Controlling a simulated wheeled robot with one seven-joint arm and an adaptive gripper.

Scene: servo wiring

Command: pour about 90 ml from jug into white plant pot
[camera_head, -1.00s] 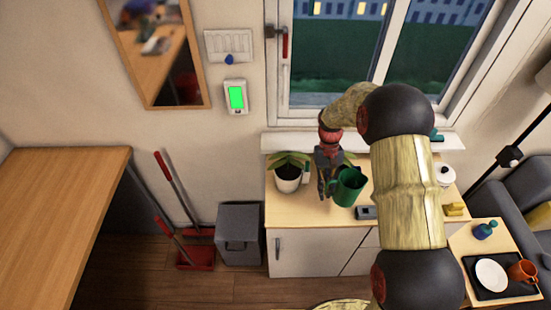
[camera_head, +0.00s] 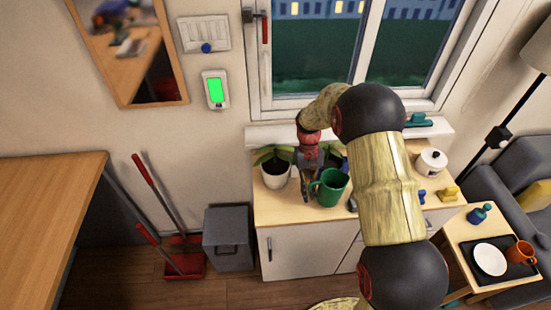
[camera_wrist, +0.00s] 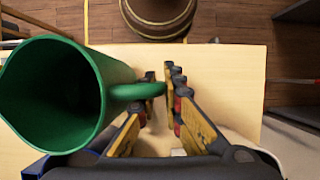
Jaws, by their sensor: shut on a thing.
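The green jug (camera_head: 331,188) is at the front of the cabinet top, just right of the white plant pot (camera_head: 275,177), in the head view. It looks close to upright; I cannot tell whether it touches the surface. My gripper (camera_head: 308,188) is between pot and jug, shut on the jug's handle. In the wrist view, my gripper's fingers (camera_wrist: 160,78) close around the handle's end, and the jug (camera_wrist: 112,70) lies to the left with its dark inside showing. I cannot make out a liquid level. The pot holds a leafy plant and stands upright.
The cabinet top (camera_head: 285,213) also carries a white lidded pot (camera_head: 431,162) and a yellow thing (camera_head: 448,194) at right. My arm hides part of the top. The window (camera_head: 315,60) is behind. A grey bin (camera_head: 228,238) stands on the floor at left.

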